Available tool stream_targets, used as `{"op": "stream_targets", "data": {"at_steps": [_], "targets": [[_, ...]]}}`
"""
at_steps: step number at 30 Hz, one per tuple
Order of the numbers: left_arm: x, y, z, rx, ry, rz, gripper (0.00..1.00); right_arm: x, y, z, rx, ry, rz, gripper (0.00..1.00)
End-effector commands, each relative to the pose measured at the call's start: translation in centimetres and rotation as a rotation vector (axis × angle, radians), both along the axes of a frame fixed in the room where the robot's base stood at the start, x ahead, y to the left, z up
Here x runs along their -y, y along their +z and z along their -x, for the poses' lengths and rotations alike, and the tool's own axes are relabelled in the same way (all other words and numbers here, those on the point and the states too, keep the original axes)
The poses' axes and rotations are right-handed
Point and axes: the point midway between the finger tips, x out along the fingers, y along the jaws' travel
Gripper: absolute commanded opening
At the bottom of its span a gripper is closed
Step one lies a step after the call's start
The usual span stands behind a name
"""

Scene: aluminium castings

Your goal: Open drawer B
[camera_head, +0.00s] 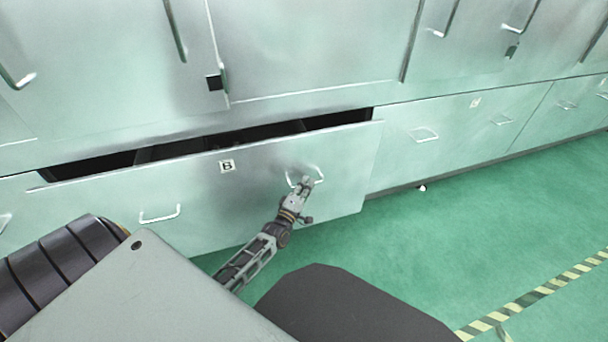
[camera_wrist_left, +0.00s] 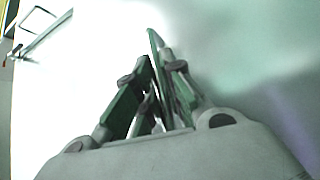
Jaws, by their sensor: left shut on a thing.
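Drawer B (camera_head: 260,190) is a wide pale green metal drawer with a small label B (camera_head: 227,166) on its front. It is partly pulled out, and a dark gap shows along its top edge. It has two bar handles, a left one (camera_head: 160,215) and a right one (camera_head: 318,172). My left gripper (camera_head: 304,182) is at the right handle and shut on it. In the left wrist view its fingers (camera_wrist_left: 160,65) are close together against the bright drawer front; the gripped bar is hard to make out there. My right gripper is in neither view.
More closed drawers (camera_head: 450,135) with bar handles run to the right. Tall cabinet doors (camera_head: 310,45) stand above. The green floor (camera_head: 480,220) is open in front, with a yellow and black striped line (camera_head: 540,292) at the right.

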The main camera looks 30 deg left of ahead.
Motion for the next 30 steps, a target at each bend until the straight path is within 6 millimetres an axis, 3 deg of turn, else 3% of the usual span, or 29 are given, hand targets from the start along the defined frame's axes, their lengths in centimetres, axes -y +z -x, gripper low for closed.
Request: {"op": "stream_targets", "data": {"at_steps": [1,6,16,30], "targets": [[0.7,0.1,0.7,-0.006,-0.001,0.002,0.0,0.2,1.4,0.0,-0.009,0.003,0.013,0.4],[2.4,0.0,2.2,-0.005,0.0,0.001,0.0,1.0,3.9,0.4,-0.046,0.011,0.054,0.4],[4.7,0.0,4.1,-0.004,0.0,0.001,0.0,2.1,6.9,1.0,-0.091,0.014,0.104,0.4],[8.4,-0.1,7.2,-0.006,0.0,0.002,0.0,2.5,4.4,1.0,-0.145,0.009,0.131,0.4]]}}
